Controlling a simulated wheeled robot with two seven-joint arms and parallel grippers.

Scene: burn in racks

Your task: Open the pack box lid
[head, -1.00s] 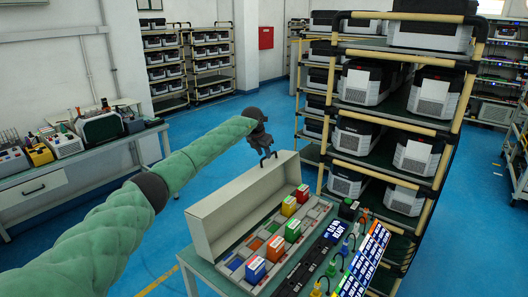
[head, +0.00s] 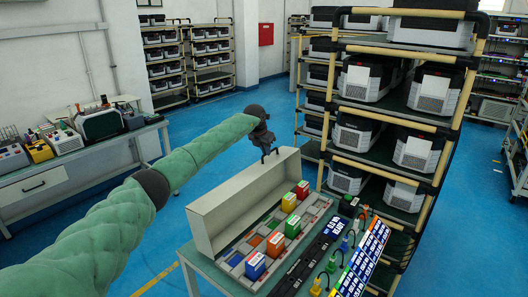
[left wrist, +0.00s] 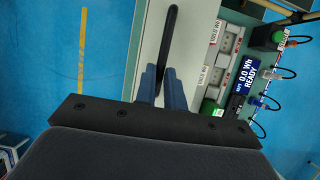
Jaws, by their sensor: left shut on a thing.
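The pack box (head: 262,284) is a long pale box on the green-grey table, with its compartment row uncovered. Its beige lid (head: 245,195) stands raised along the left side, its hollow inner face towards the compartments. My left gripper (head: 269,156) is at the lid's upper far edge. In the left wrist view its blue fingers (left wrist: 163,90) are closed around a dark bar-like handle (left wrist: 171,40) over the pale lid (left wrist: 148,45). The fingertip contact is partly hidden. My right gripper is in neither view.
Coloured packs, such as a blue one (head: 255,265) and a yellow one (head: 289,202), sit in the compartments. A lit display (head: 332,228) and cabled connectors are to their right. A loaded rack (head: 385,140) stands close behind. Blue floor (head: 160,235) is clear at left.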

